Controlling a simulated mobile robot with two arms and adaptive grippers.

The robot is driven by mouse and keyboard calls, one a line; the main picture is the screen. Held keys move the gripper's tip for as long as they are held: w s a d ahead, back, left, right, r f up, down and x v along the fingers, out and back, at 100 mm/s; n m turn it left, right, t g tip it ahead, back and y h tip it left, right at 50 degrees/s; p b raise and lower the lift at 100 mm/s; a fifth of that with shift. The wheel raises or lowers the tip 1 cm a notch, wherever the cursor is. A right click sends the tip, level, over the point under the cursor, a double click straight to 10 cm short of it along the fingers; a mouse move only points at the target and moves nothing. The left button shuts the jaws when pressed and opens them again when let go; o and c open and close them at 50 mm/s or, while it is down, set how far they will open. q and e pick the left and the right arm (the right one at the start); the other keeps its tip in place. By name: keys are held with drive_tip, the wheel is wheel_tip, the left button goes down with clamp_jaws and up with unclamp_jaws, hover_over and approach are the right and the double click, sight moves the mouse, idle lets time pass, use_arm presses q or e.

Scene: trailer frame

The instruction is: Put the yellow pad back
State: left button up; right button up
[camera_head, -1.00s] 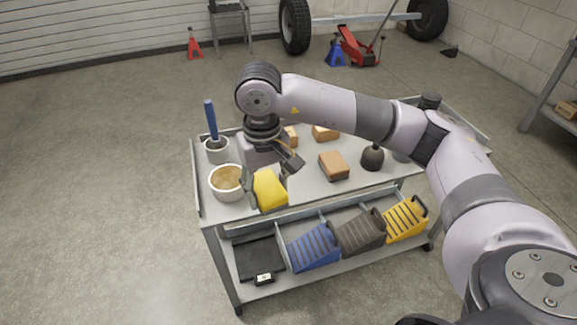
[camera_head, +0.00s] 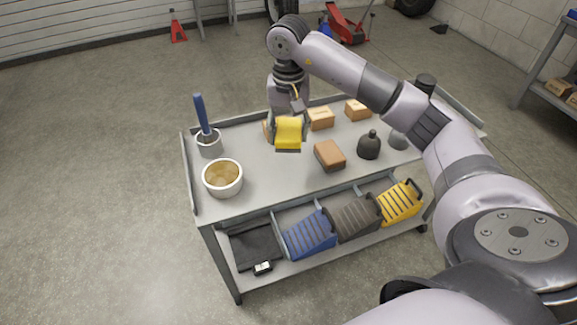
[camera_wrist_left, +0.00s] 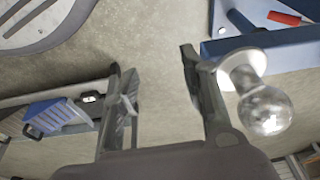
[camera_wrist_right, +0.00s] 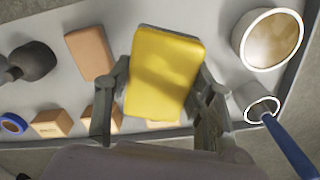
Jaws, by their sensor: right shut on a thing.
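The yellow pad (camera_head: 289,132) is held in my right gripper (camera_head: 288,122) over the upper shelf of the grey cart (camera_head: 262,192). In the right wrist view the yellow pad (camera_wrist_right: 164,70) sits between the two fingers of my right gripper (camera_wrist_right: 160,95), which are shut on its sides. Whether the pad touches the shelf I cannot tell. My left gripper (camera_wrist_left: 160,95) shows only in the left wrist view, its fingers apart with nothing between them, above the floor.
A cream bowl (camera_head: 222,178) and a cup with a blue-handled tool (camera_head: 208,144) stand at the cart's left. Brown blocks (camera_head: 329,155) and a dark bulb-shaped item (camera_head: 369,145) are to the right. Blue, grey and yellow ramps lie below. The shelf's front middle is clear.

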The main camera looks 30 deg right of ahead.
hover_over(289, 172)
wheel_tip(289, 172, down, 7)
drive_tip(key=shift+w+r+b, duration=0.1)
drive_tip(key=shift+r+b, duration=0.05)
drive_tip(key=shift+b, duration=0.2)
wheel_tip(289, 172, down, 4)
drive_tip(key=shift+f+b, duration=0.25)
drive_tip(key=shift+b, duration=0.05)
use_arm(q)
wheel_tip(289, 172, up, 6)
drive_tip(key=shift+a+f, duration=0.1)
drive_tip(key=shift+f, duration=0.1)
drive_tip(key=shift+r, duration=0.1)
use_arm(e)
drive_tip(key=shift+f, duration=0.1)
drive_tip(key=o, duration=1)
use_arm(q)
drive_tip(key=shift+r, duration=0.3)
use_arm(e)
drive_tip(key=shift+o, duration=0.2)
use_arm(q)
drive_tip(key=shift+s, duration=0.1)
